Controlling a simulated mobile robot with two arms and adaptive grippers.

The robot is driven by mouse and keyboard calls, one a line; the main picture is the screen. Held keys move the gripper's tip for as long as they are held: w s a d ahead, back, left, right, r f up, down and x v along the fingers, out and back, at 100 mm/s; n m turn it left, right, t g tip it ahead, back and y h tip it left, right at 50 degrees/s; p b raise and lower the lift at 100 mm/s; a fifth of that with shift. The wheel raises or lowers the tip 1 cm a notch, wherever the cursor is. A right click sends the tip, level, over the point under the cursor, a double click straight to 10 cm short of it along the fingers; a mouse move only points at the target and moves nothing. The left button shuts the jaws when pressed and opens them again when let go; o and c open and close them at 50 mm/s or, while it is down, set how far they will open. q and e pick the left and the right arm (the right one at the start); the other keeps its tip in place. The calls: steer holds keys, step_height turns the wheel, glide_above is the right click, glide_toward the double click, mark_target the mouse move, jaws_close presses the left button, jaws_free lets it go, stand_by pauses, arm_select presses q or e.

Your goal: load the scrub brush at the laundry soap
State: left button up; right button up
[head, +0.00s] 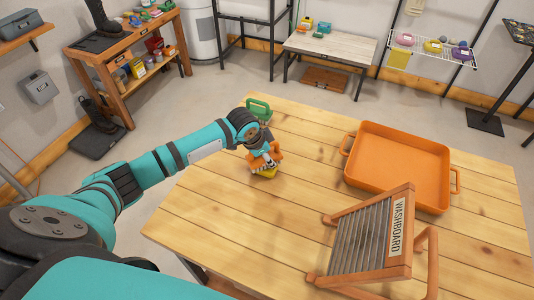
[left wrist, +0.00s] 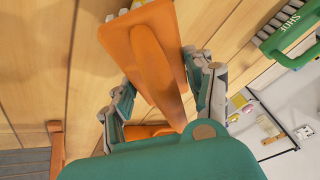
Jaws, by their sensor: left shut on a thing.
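The orange scrub brush (head: 272,154) is in my left gripper (head: 265,156) near the far left part of the wooden table. In the left wrist view the fingers of my left gripper (left wrist: 160,88) close on both sides of the brush's orange body (left wrist: 150,50). Its bristles are mostly hidden there. A small yellow patch, perhaps the laundry soap (head: 266,173), shows just below the brush in the head view. I cannot tell whether it is a soap block or part of the brush, or whether they touch. My right gripper is in neither view.
A green shoe brush (head: 259,105) stands just behind, at the table's far left edge. An orange tub (head: 400,165) sits at the right, and a washboard (head: 370,235) stands at the front right. The table's left front (head: 225,215) is clear.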

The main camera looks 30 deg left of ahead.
arm_select(q)
steer(key=shift+f, duration=0.45)
stand_by(1.2)
steer(key=shift+s+f, duration=0.1)
steer(key=shift+f, duration=0.05)
stand_by(0.7)
step_height(320, 180, up, 2)
steer(key=p, duration=0.2)
steer(key=shift+r+p, duration=0.2)
steer(key=shift+p, duration=0.2)
step_height(320, 180, up, 5)
steer(key=p, duration=0.5)
steer(key=shift+f, duration=0.1)
